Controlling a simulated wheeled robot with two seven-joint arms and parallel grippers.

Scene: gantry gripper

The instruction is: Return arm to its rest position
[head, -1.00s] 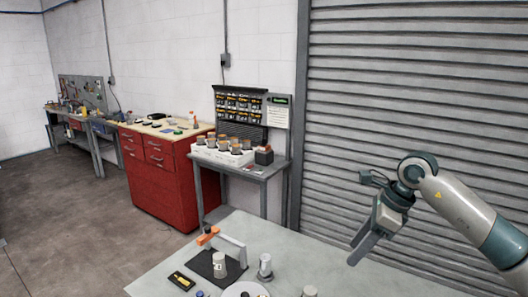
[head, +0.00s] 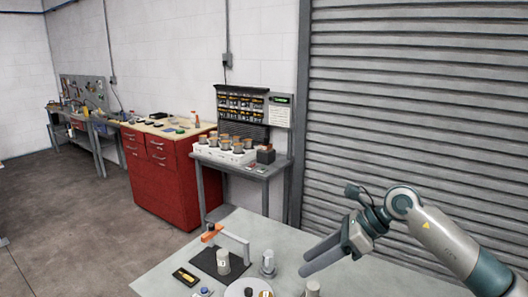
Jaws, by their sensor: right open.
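My right arm comes in from the right edge. My right gripper (head: 322,255) is open and empty, held above the right part of the grey table (head: 165,270), with its fingers pointing left and down. It is to the right of the items on the table and apart from them. On the table stand a small gantry (head: 235,238) with an orange end on a black base, a white cylinder (head: 223,262) on that base, and a grey metal cylinder (head: 268,263). My left gripper is not in view.
A white round plate (head: 240,290) and another cylinder (head: 312,289) are at the table's near edge, partly cut off. Behind are a side table (head: 245,169) with several cups, a red cabinet (head: 160,185) and a shutter (head: 420,90).

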